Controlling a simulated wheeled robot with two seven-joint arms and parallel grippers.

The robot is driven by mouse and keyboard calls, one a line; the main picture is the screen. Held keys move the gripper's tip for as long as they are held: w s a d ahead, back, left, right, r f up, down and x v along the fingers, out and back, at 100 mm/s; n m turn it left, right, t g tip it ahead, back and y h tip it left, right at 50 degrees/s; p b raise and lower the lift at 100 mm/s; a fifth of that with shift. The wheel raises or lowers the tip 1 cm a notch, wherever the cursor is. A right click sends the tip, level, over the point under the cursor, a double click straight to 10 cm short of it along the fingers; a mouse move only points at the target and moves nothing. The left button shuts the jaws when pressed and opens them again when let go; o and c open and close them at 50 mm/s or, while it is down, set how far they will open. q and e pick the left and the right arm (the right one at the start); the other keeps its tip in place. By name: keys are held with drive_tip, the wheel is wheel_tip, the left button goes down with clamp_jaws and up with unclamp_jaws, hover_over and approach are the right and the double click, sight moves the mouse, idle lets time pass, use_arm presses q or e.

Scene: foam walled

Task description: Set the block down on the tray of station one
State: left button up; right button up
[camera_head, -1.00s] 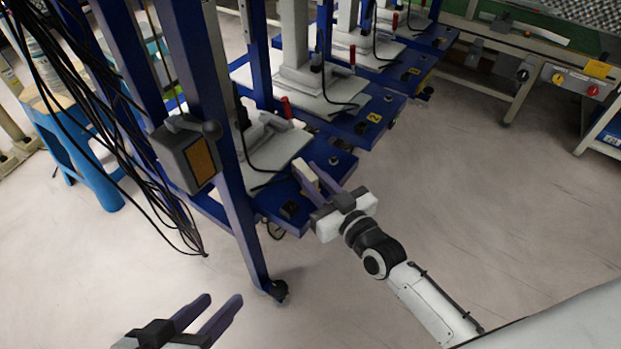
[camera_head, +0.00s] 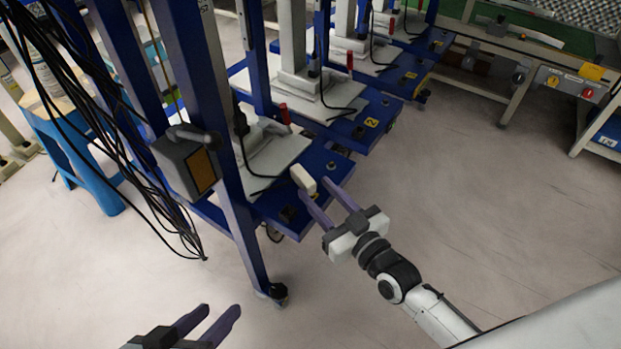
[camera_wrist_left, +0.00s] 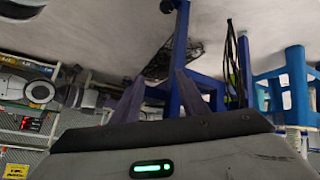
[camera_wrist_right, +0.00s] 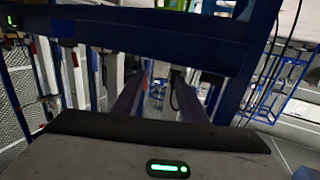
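A small cream block (camera_head: 303,179) shows at the front of the nearest station's blue base, or tray (camera_head: 318,207), which carries a white plate (camera_head: 275,160). I cannot tell whether it rests fully on the blue surface. My right gripper (camera_head: 315,187) is open in front of this base, its left fingertip overlapping the block in the head view and its right fingertip clear of it. In the right wrist view its fingers (camera_wrist_right: 157,85) stand apart, with no block visible between them. My left gripper (camera_head: 222,309) is open and empty at the bottom, low over the floor.
A blue upright post (camera_head: 235,200) with a grey control box (camera_head: 187,162) and hanging black cables stands left of the base. A second station with a "2" label (camera_head: 371,122) is behind. A blue stool (camera_head: 85,165) is at left. Floor on the right is clear.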

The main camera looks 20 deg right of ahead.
use_arm(q)
drive_tip(key=shift+s+a+f+g+y+p, duration=0.25)
drive_tip(key=shift+a+f+g+y+p, duration=0.2)
drive_tip(key=shift+a+f+p, duration=0.45)
use_arm(e)
drive_tip(key=v, duration=0.7)
drive_tip(key=shift+s, duration=0.25)
use_arm(q)
drive_tip(key=shift+w+d, duration=0.1)
drive_tip(key=shift+s+f, duration=0.15)
drive_tip(key=shift+s, duration=0.1)
